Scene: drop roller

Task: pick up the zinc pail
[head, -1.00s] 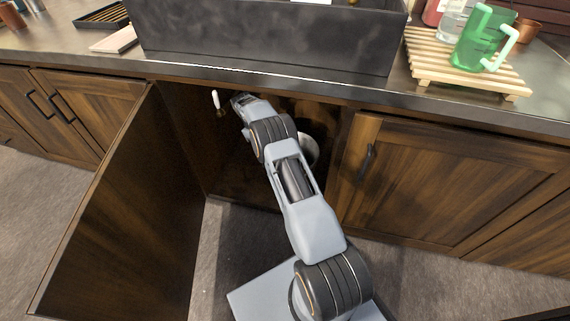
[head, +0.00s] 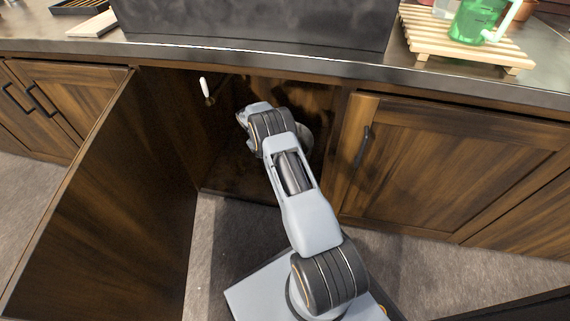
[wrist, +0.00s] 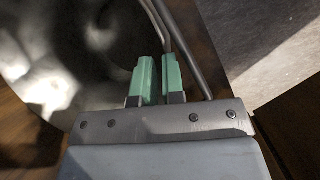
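The zinc pail (head: 306,137) stands inside the open cupboard under the counter, mostly hidden behind my arm in the head view. In the wrist view its grey metal body (wrist: 45,60) fills the upper left, with thin wire, apparently its handle (wrist: 190,57), running down past the fingers. My gripper (wrist: 159,80) has two green fingers close together with a narrow gap, right beside the pail. One wire meets the fingertips; I cannot tell whether it lies between them or behind. In the head view my fingers are hidden by the arm.
The open cupboard door (head: 90,205) stands out on the left, and a closed door (head: 450,170) is on the right. A white-handled item (head: 205,88) hangs inside at the upper left. The counter edge (head: 300,68) runs above the opening.

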